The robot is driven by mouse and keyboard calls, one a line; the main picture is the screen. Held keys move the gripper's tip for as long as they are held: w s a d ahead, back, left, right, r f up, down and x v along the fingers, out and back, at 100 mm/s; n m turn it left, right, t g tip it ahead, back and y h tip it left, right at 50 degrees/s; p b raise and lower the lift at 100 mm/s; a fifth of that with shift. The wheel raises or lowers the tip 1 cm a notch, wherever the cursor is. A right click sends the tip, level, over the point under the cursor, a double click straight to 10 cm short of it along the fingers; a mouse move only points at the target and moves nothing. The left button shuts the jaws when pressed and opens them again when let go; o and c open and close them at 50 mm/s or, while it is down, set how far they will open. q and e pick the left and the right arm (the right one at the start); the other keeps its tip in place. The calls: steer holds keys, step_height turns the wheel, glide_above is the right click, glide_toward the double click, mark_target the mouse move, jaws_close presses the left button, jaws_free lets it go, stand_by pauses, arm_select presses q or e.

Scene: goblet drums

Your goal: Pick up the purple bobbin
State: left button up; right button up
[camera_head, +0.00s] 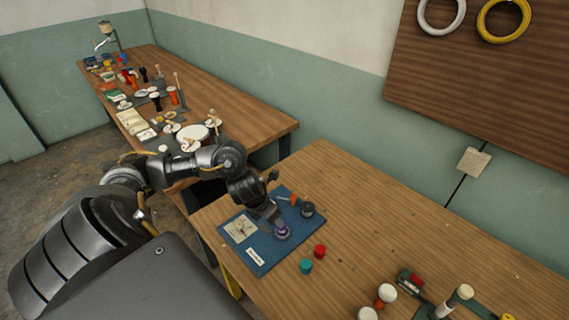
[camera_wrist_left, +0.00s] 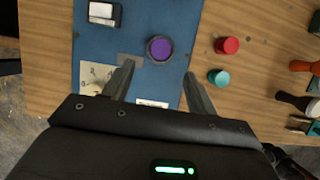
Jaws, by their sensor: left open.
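In the head view my left gripper (camera_head: 272,216) partly covers the mat beside the bobbin. The exact height gap cannot be told. My right gripper is not in view.
A red bobbin (camera_head: 320,251) and a teal bobbin (camera_head: 306,266) stand on the wood right of the mat. An orange-handled tool (camera_head: 290,200) and a dark round item (camera_head: 307,210) are on the mat's far side. Knobs and a stand (camera_head: 440,308) occupy the front right.

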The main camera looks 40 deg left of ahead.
arm_select(q)
steer(key=x, duration=0.4)
steer(key=shift+f, duration=0.2)
steer(key=x, duration=0.5)
steer(key=shift+r+p, duration=0.1)
steer(key=shift+p, duration=0.2)
steer(key=shift+d, duration=0.1)
steer(key=shift+c, duration=0.6)
steer(key=c, duration=1)
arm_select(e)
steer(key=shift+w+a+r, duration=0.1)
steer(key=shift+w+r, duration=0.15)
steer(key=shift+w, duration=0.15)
arm_select(q)
steer(key=shift+r, duration=0.1)
